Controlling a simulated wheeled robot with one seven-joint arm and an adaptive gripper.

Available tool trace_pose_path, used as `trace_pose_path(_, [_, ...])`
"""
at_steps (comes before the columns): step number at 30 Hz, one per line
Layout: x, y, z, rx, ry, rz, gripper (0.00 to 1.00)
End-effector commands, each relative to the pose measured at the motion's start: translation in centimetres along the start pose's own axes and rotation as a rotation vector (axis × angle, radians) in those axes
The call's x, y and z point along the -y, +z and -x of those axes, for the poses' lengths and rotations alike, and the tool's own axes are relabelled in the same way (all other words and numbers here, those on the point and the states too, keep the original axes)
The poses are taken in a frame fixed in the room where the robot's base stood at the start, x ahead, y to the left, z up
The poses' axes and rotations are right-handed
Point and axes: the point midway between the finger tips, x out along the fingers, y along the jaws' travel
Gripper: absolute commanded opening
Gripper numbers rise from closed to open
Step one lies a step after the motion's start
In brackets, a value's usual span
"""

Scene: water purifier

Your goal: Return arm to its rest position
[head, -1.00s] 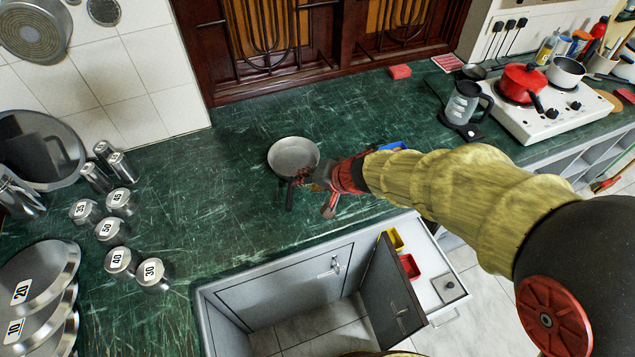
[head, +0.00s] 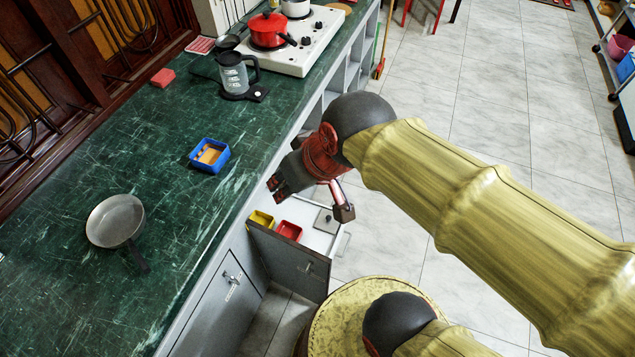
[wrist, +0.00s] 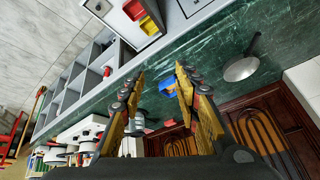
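My gripper (head: 281,187) hangs beyond the counter's front edge, above the pulled-out drawer (head: 318,240). My yellow-sleeved arm reaches it from the right of the head view, over the floor. In the wrist view the two fingers of my gripper (wrist: 160,76) stand apart with nothing held between them. The green counter (head: 60,270) is clear of the gripper. A small blue tray (head: 209,155) lies on it and shows beyond the fingers in the wrist view (wrist: 168,87).
A frying pan (head: 115,220) sits on the counter at left. A kettle (head: 234,76), red pot (head: 268,31) and white stove (head: 318,45) stand farther back. The drawer holds yellow (head: 262,219) and red (head: 289,231) trays. Floor at right is open.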

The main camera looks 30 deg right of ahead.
Motion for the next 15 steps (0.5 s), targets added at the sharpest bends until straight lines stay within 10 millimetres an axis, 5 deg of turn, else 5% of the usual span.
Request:
trace_pose_path(3, [-3.4,2.2,2.0,-0.013,0.104,-0.024,0.32])
trace_pose_path(6, [-4.7,3.1,2.8,-0.015,0.148,-0.034,0.32])
trace_pose_path(15, [-5.0,3.3,2.9,-0.014,0.159,-0.035,0.32])
